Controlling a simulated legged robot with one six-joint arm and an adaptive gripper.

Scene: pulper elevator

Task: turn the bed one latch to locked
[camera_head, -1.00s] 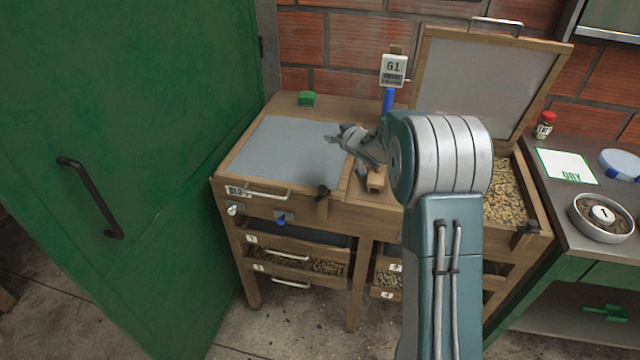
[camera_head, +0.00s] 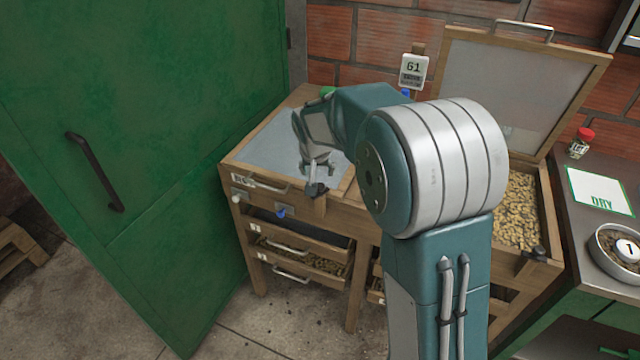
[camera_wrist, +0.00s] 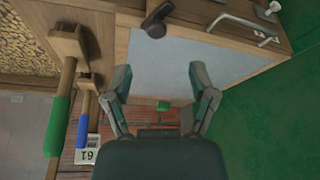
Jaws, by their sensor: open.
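The bed one latch (camera_head: 316,189) is a small dark knob on the front wooden rail, at the right front corner of the closed grey bed one lid (camera_head: 268,150). In the wrist view the latch (camera_wrist: 157,20) shows at the top, its arm slanting up to the right. My gripper (camera_head: 318,167) is open and empty, just behind and above the latch. In the wrist view the fingers (camera_wrist: 160,72) are spread over the lid, apart from the latch. The lid handle (camera_wrist: 240,27) shows right of the latch.
An open bed of beans (camera_head: 518,210) with its lid raised (camera_head: 515,85) stands at right. A green door (camera_head: 110,150) stands close at left.

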